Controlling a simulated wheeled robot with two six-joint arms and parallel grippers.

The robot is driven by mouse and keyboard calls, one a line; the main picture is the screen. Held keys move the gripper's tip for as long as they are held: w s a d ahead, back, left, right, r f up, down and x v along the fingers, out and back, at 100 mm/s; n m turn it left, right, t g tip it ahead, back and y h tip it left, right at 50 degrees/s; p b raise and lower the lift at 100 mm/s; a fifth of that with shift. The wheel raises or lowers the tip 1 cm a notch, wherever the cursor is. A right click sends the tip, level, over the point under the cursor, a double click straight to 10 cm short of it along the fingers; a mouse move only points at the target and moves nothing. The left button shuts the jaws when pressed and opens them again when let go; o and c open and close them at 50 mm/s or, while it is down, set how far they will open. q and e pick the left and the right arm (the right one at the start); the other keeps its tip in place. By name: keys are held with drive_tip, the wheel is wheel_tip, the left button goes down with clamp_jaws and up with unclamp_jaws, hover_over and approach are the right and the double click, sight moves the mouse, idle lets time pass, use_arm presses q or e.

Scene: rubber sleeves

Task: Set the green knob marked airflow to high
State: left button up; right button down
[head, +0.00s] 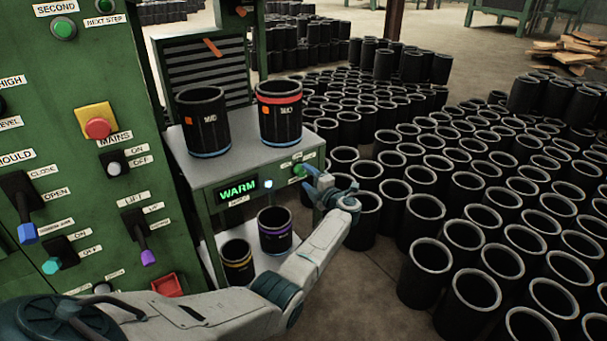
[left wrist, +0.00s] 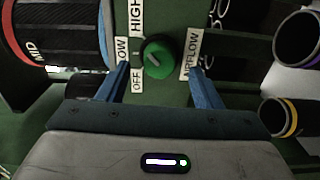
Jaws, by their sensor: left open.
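The green airflow knob (left wrist: 157,57) sits on the green panel in the left wrist view, with the AIRFLOW label (left wrist: 192,54) to its right. OFF, LOW and HIGH labels stand on its left side. A pale mark shows on the knob's face, but I cannot tell for sure which label it points to. My left gripper (left wrist: 162,82) is open, with one blue finger on either side of the knob's near edge; contact is not clear. In the head view the knob (head: 299,170) shows just beyond the left gripper (head: 316,182). My right gripper is not in view.
Two black sleeves, one with a red band (head: 280,112), stand on the bench top (head: 240,167). Two more stand on the shelf below. A WARM display (head: 238,190) is left of the knob. A green control cabinet (head: 75,130) rises at left. Many black sleeves crowd the floor at right.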

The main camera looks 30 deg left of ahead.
use_arm(q)
drive_tip(key=v, duration=0.7)
drive_tip(key=shift+d, duration=0.25)
drive_tip(key=shift+s, duration=0.1)
